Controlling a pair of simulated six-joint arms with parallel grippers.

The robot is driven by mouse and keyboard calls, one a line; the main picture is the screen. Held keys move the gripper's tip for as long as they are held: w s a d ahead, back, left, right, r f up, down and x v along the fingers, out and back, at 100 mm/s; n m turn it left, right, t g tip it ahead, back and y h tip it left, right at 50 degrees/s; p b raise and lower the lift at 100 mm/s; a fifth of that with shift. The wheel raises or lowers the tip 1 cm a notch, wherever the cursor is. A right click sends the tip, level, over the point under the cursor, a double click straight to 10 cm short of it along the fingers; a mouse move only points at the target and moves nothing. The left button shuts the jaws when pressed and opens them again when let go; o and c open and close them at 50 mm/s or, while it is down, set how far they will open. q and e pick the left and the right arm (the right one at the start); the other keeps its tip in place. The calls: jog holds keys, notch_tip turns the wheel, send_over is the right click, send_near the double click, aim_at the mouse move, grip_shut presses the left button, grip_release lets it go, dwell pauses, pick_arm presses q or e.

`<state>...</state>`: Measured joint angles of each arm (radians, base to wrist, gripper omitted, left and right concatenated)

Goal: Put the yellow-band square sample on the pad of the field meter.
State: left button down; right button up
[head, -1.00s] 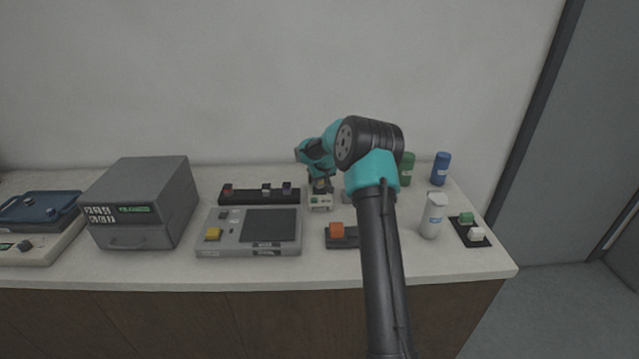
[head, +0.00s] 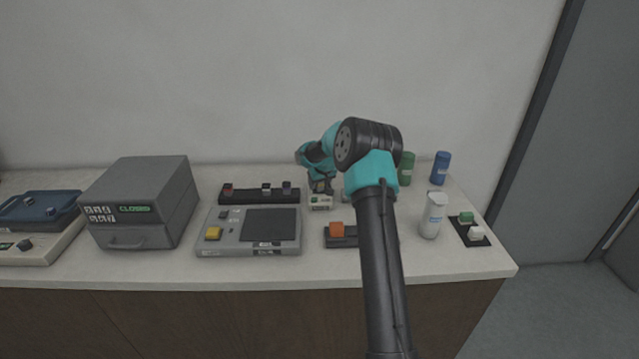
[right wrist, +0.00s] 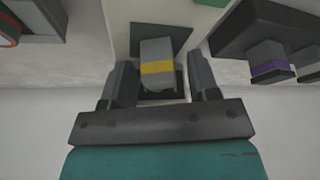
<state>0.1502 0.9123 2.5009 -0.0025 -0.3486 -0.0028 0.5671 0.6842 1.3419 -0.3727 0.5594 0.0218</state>
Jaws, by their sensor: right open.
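The yellow-band square sample (right wrist: 157,62) is a grey block with a yellow stripe. In the right wrist view it stands on the dark pad (right wrist: 176,38) of a cream device, which I take to be the field meter (head: 320,203). My right gripper (right wrist: 160,82) is open, with one finger on each side of the sample and a gap visible at both. In the head view my right gripper (head: 321,188) is just behind the meter's display, and the sample cannot be made out there. My left gripper is not in view.
A dark rack (head: 245,197) with several samples stands left of the meter; its purple-band sample (right wrist: 268,62) is near my gripper in the wrist view. A grey panel device (head: 225,238) and an orange-button block (head: 337,230) are in front. Bottles (head: 433,215) stand at the right.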

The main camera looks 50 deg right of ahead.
jog(key=shift+r, duration=0.1)
jog(key=v, duration=1.2)
jog(key=shift+a, duration=0.1)
